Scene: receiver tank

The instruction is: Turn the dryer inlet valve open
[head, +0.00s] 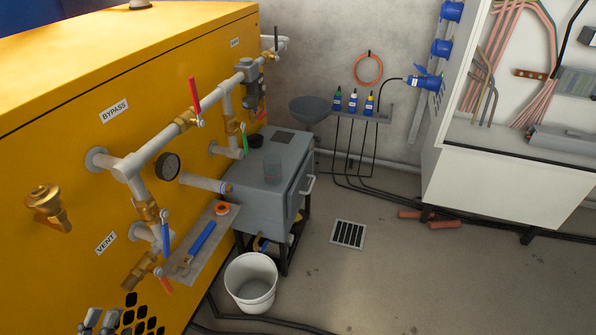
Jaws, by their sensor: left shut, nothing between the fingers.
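Several lever valves sit on the grey pipework of the yellow tank. A red lever (195,96) stands upright, across the sloping pipe near the BYPASS label. A green lever (244,141) is on a short vertical branch. A blue lever (165,238) points roughly along its vertical branch. A black lever (276,40) is at the far end. A small red lever (163,278) is by the VENT label. No readable label names the dryer inlet valve; one far label is too small. My left gripper (101,322) is shut and empty at the bottom left, apart from the valves. My right gripper is not visible.
A narrow shelf (222,222) holds a blue-handled tool and an orange roll. A grey cabinet (267,180) and white bucket (251,283) stand beside the tank. Cables cross the floor, which is mostly clear around the drain grate (348,234).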

